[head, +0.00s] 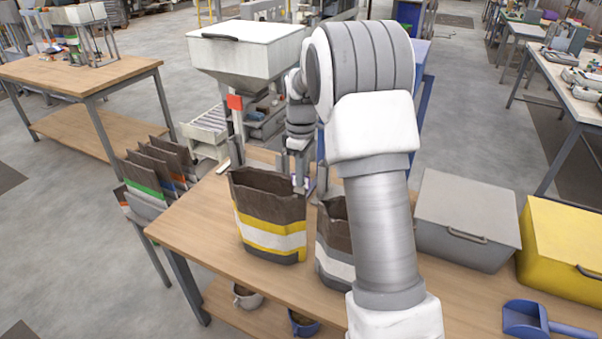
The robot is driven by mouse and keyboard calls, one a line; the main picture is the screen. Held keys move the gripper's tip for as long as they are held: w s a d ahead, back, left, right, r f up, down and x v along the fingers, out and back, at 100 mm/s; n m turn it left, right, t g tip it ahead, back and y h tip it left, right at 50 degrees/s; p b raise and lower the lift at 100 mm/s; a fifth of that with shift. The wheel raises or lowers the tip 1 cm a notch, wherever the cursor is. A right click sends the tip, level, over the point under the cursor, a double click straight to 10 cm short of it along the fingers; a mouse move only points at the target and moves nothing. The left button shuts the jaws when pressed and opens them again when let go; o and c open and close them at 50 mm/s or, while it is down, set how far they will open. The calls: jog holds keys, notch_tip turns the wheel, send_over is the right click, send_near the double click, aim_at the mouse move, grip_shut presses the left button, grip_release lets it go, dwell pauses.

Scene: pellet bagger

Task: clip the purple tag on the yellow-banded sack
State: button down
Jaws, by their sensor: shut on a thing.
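The yellow-banded sack (268,218) stands open and upright on the wooden table, brown above with yellow and white bands. My gripper (300,183) points down at the right edge of this sack's rim. It is shut on the purple tag (307,183), of which only a small bit shows between and beside the fingers. I cannot tell whether the tag touches the rim. A second sack (335,250), brown, white and grey, stands just to the right, partly hidden by my arm.
A white hopper (247,50) stands behind the sacks. A grey lidded box (466,215), a yellow box (562,248) and a blue scoop (527,319) are on the right. Folded sacks (160,165) stand at the left. The table's front left is clear.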

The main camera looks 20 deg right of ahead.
jog(key=shift+s+f, duration=0.15)
jog(key=shift+f, duration=0.35)
dwell(0.8)
jog(key=c, duration=1)
grip_release()
jog(key=shift+o, duration=0.3)
jog(key=shift+r, duration=0.15)
notch_tip(320, 180, up, 17)
jog(key=shift+r, duration=0.15)
